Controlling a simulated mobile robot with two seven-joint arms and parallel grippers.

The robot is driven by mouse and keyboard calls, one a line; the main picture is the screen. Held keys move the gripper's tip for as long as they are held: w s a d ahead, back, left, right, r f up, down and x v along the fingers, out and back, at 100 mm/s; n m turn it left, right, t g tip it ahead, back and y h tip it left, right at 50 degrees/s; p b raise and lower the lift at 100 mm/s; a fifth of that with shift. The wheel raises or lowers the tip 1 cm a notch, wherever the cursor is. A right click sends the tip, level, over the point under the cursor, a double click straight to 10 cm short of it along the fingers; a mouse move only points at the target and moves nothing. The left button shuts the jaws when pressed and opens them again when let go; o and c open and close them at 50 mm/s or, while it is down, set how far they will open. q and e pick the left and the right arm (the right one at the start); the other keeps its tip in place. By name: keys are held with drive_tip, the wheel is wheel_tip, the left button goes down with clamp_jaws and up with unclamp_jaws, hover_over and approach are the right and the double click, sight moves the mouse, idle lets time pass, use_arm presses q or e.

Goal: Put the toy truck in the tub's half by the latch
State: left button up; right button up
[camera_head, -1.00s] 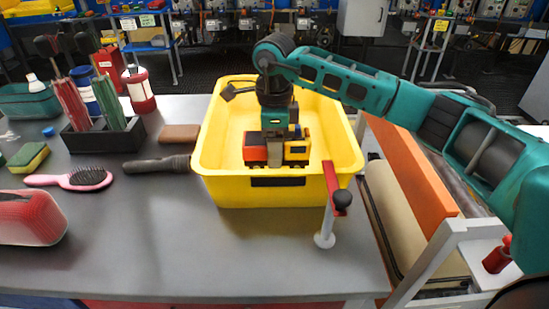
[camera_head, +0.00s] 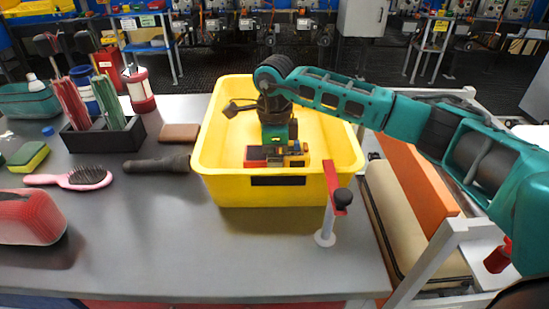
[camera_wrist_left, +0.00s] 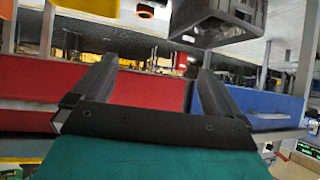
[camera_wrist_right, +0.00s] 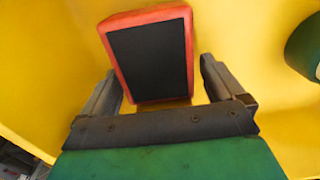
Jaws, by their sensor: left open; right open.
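The yellow tub (camera_head: 345,150) stands at the bench's right edge. The latch, a red lever (camera_head: 333,185) with a black knob on a pale post, is at its front right corner. The toy truck (camera_head: 257,157), red with dark and yellow parts, is inside the tub near the front wall, which hides its lower part. My right gripper (camera_head: 279,142) reaches down over it. In the right wrist view, a red block with a black face (camera_wrist_right: 150,55), apparently part of the truck, shows beyond the open fingers (camera_wrist_right: 160,70). My left gripper (camera_wrist_left: 155,72) is open and empty.
A black flashlight (camera_head: 158,164), brown block (camera_head: 180,132) and pink brush (camera_head: 85,178) lie left of the tub. A green rounded thing (camera_wrist_right: 305,48) is in the tub, partly cut off.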

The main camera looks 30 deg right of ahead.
drive_tip(key=shift+r, duration=0.1)
wheel_tip(320, 180, up, 12)
drive_tip(key=shift+p, duration=0.35)
idle(0.6)
